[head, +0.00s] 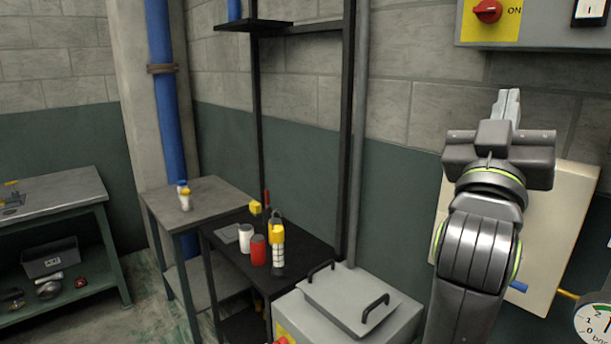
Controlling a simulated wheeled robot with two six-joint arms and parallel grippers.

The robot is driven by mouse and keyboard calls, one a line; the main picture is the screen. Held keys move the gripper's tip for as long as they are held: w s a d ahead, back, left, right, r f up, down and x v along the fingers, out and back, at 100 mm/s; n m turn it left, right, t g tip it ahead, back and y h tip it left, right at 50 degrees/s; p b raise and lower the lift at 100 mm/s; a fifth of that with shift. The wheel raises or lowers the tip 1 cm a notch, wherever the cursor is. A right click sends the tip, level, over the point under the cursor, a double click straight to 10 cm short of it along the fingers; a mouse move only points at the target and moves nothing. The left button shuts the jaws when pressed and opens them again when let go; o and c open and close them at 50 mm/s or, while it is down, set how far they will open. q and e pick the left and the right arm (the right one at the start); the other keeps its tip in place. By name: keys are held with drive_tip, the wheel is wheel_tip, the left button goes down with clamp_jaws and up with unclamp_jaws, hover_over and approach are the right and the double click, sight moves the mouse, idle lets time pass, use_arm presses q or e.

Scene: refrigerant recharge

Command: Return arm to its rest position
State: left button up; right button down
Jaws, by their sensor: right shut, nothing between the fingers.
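My right arm rises at the right of the head view. Its gripper (508,108) points up and away, in front of the wall and a pale panel (565,215). The gripper is shut and holds nothing. It is well apart from the table with the canisters and below the switch box. My left gripper is out of view.
A grey box with two handles (350,295) stands left of my right arm. A dark table (290,225) holds a yellow-topped bottle (278,248), a red can (258,250) and a white can (245,237). A red switch (487,11) and a gauge (596,323) are at right.

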drive_tip(key=w+d+f+n+g+y, duration=0.1)
drive_tip(key=w+d+f+n+y, duration=0.15)
drive_tip(key=f, duration=0.65)
drive_tip(key=w+d+f+n+g+y, duration=0.1)
drive_tip(key=w+f+g+y, duration=0.15)
drive_tip(key=f, duration=0.65)
drive_tip(key=s+d+f+g+y, duration=0.1)
drive_tip(key=s+f+g+y, duration=0.15)
drive_tip(key=f, duration=0.75)
drive_tip(key=s+d+f+g+y, duration=0.1)
drive_tip(key=s+f+g+y, duration=0.15)
drive_tip(key=f, duration=0.75)
drive_tip(key=s+f+g+y, duration=0.3)
drive_tip(key=s+f+g, duration=0.6)
drive_tip(key=s+f, duration=1.6)
wheel_tip(320, 180, down, 23)
drive_tip(key=s+d+g, duration=0.1)
drive_tip(key=s+d, duration=0.1)
drive_tip(key=s+a+f+g, duration=0.1)
drive_tip(key=s+a+f, duration=0.1)
drive_tip(key=s+f, duration=1.2)
drive_tip(key=shift+s+f+y, duration=0.2)
drive_tip(key=shift+f+y, duration=0.2)
drive_tip(key=shift+f, duration=0.25)
drive_tip(key=shift+n+g, duration=0.25)
